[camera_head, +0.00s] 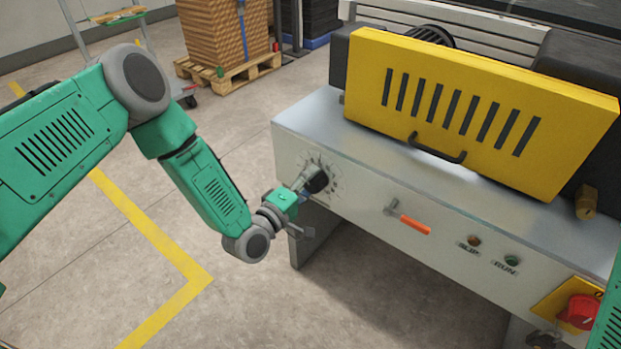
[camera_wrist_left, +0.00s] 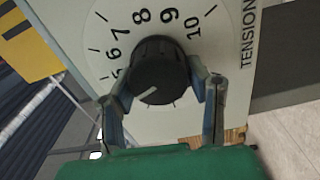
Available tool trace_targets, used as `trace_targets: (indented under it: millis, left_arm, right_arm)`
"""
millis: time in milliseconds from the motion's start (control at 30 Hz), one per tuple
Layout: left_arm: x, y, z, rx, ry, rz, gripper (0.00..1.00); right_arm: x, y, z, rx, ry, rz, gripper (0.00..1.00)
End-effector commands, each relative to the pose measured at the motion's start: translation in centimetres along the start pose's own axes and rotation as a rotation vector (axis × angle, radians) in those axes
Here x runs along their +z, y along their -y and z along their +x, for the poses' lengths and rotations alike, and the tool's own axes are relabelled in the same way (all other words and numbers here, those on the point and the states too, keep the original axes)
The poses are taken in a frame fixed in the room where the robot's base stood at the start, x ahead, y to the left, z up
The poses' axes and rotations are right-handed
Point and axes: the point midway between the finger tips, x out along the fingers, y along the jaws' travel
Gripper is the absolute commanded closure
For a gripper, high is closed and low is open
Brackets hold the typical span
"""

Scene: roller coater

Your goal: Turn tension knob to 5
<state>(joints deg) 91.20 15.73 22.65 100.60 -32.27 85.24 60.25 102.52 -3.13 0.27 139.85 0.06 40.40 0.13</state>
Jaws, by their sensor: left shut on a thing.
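The black tension knob (camera_head: 318,180) sits on the left part of the machine's pale front panel. In the left wrist view the knob (camera_wrist_left: 160,66) has a white pointer line aimed to the lower left, just below the 5 on the dial. The dial (camera_wrist_left: 185,45) shows 6 to 10 clearly, with the word TENSION at its right. The 5 is partly hidden by a finger, and the lower numbers do not show. My left gripper (camera_wrist_left: 163,92) is shut on the knob, one finger on each side. It also shows in the head view (camera_head: 308,183).
An orange-handled lever (camera_head: 412,225) sticks out right of the knob. SLIP and RUN lights (camera_head: 511,261) and a red switch (camera_head: 579,311) are farther right. A yellow slotted guard (camera_head: 480,95) stands above the panel. Open floor lies left of the machine.

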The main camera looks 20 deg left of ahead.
Motion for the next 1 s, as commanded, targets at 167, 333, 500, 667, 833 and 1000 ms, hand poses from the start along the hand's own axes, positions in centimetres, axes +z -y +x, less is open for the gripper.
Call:
trace_targets:
  millis: [167, 333, 500, 667, 833, 1000]
  left_arm:
    - [0.3, 0.3, -0.3, -0.014, 0.008, 0.137, 0.85]
    - [0.3, 0.4, -0.3, -0.015, 0.01, 0.239, 0.85]
    - [0.4, 0.4, -0.3, -0.015, 0.011, 0.306, 0.85]
    - [0.4, 0.5, -0.4, -0.016, 0.012, 0.34, 0.85]
    - [0.4, 0.5, -0.4, -0.017, 0.012, 0.351, 0.85]
    - [0.4, 0.5, -0.4, -0.017, 0.012, 0.352, 0.85]
  right_arm:
    - [0.0, 0.0, -0.7, 0.0, 0.0, 0.0, 0.24]
    - [-0.1, 0.0, -1.1, 0.0, 0.0, 0.0, 0.24]
    - [-0.1, 0.0, -1.3, 0.0, 0.0, 0.0, 0.24]
    - [-0.1, 0.0, -1.4, 0.0, 0.0, 0.0, 0.24]
    - [-0.1, 0.0, -1.4, 0.0, 0.0, 0.0, 0.24]
    - [-0.1, 0.0, -1.4, 0.0, 0.0, 0.0, 0.24]
